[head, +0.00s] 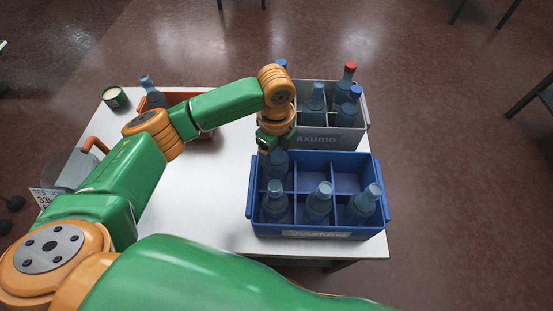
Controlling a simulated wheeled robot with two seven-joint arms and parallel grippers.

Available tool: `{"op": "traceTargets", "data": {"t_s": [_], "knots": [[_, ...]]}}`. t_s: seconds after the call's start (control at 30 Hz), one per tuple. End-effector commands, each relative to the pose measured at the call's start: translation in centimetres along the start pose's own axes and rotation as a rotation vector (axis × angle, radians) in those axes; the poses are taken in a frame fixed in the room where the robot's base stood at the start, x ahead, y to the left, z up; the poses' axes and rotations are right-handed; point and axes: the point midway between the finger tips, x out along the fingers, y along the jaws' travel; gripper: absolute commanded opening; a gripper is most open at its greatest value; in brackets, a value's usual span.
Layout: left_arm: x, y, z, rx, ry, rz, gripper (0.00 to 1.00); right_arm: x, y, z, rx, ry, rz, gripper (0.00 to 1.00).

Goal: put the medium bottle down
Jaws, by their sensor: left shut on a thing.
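My left gripper (268,147) points down over the back left compartment of the blue crate (318,233). It is shut on a blue-grey bottle (279,164), which stands roughly upright in that compartment. I cannot tell whether the bottle's base touches the crate floor. The gripper hides the bottle's top. Three similar bottles stand in the front row: left (275,205), middle (318,203) and right (363,206). The back middle and back right compartments look empty. My right gripper is out of view.
A grey crate (318,141) with several bottles, one red-capped (346,78), stands behind the blue one. An orange container (205,97) and a bottle (153,92) are partly behind my arm. A small jar (114,97) stands back left. The white table (205,205) is bare in the middle.

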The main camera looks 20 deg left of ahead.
Motion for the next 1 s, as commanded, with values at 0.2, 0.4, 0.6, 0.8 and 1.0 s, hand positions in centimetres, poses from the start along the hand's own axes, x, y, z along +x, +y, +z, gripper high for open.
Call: {"op": "traceTargets", "data": {"t_s": [0.2,0.4,0.6,0.8,1.0], "knots": [[1.7,0.0,0.0,0.001,0.000,-0.002,0.00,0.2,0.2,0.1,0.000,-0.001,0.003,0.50],[1.8,0.0,0.0,0.000,0.001,-0.001,0.00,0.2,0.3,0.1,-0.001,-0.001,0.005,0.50],[1.9,0.0,0.0,0.000,0.000,-0.001,0.85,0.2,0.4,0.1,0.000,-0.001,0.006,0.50],[1.5,-0.1,0.0,0.000,0.001,-0.003,0.85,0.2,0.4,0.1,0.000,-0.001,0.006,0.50],[-3.4,-0.1,0.0,0.000,0.000,-0.006,0.85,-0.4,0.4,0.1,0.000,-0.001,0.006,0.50]]}}
